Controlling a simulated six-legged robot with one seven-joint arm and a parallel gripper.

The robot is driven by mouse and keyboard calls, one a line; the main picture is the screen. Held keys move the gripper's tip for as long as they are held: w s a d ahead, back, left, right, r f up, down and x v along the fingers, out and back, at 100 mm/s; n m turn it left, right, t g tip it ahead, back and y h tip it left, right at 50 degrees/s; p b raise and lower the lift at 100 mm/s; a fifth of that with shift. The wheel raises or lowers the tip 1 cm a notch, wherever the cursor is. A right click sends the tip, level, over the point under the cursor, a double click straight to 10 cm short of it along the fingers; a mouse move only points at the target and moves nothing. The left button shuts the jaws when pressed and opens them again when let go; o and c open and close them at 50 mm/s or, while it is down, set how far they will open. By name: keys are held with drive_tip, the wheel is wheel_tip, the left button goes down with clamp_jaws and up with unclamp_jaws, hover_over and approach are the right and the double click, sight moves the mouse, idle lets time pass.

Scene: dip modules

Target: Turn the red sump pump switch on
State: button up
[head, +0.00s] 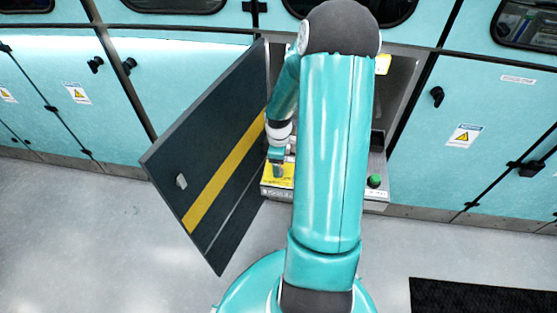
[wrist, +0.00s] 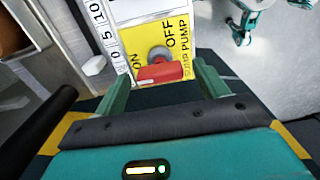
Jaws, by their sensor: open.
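The red sump pump switch (wrist: 161,73) shows in the wrist view as a red handle with a grey round hub behind it. It sits on a yellow plate (wrist: 131,42) lettered ON at left, OFF at upper right and SUMP PUMP. I cannot tell for sure which setting it is at. My gripper (wrist: 160,76) is open, with its green fingers on either side of the red handle. I cannot tell whether they touch it. In the head view my gripper (head: 277,168) is over the yellow plate (head: 279,183), and the red switch is hidden.
A dark cabinet door (head: 190,155) with a yellow stripe stands open left of my arm. A green button (head: 375,181) is on the box to the right. A white scale (wrist: 104,30) with numbers is beside the yellow plate. The grey floor in front is mostly clear, with a black mat (head: 480,297).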

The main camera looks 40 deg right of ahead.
wheel_tip(320, 180, up, 14)
idle(0.4)
drive_tip(key=shift+f, duration=0.15)
drive_tip(key=s+a+r+m+t+h, duration=0.1)
drive_tip(key=a+r+m+t+h, duration=0.15)
drive_tip(key=a+r, duration=1.05)
drive_tip(key=s+a+r+m+t+y, duration=0.2)
drive_tip(key=s+a+r+m, duration=0.3)
drive_tip(key=s+a, duration=0.4)
drive_tip(key=a+r+t, duration=0.1)
drive_tip(key=a, duration=0.3)
drive_tip(key=shift+s+a+r, duration=0.3)
drive_tip(key=shift+s+r, duration=0.05)
drive_tip(key=shift+r, duration=0.05)
